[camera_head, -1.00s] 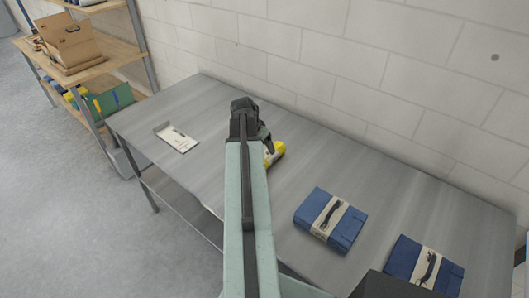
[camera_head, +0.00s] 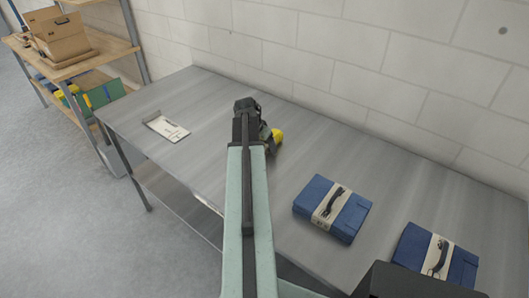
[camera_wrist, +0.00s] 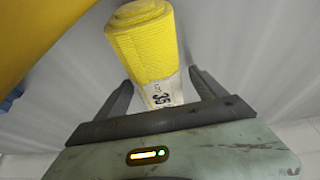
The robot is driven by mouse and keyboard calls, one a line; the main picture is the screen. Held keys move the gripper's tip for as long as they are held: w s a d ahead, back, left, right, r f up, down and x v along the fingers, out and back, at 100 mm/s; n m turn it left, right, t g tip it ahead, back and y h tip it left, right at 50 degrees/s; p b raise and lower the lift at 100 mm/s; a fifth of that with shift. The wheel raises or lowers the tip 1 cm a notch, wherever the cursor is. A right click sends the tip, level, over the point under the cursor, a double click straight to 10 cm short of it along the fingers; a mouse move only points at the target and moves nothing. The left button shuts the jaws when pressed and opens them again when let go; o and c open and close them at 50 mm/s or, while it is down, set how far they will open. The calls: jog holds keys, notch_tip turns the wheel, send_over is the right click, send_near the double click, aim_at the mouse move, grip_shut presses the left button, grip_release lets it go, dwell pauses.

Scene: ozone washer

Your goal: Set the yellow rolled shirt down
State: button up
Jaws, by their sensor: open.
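The yellow rolled shirt (camera_wrist: 147,45) stands out between the two dark fingers of my gripper (camera_wrist: 160,80) in the wrist view. A white label with dark print wraps its near end. The fingers are open, one on each side of the roll; I cannot tell whether either touches it. In the head view, a small yellow part of the shirt (camera_head: 277,135) shows just right of my gripper (camera_head: 266,132), over the grey metal table (camera_head: 215,115). My arm hides the rest. Whether the roll rests on the tabletop is not clear.
Two blue folded packs (camera_head: 332,208) (camera_head: 436,256) with pale bands lie on the table at right. A white card or tray (camera_head: 167,128) lies at left. A wall (camera_head: 330,60) runs behind the table. A wooden shelf (camera_head: 85,62) with cardboard boxes stands at far left.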

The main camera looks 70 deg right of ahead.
jog(key=shift+r, duration=0.15)
jog(key=shift+c, duration=0.9)
jog(key=c, duration=1.5)
notch_tip(320, 180, up, 28)
jog(key=p, duration=2.8)
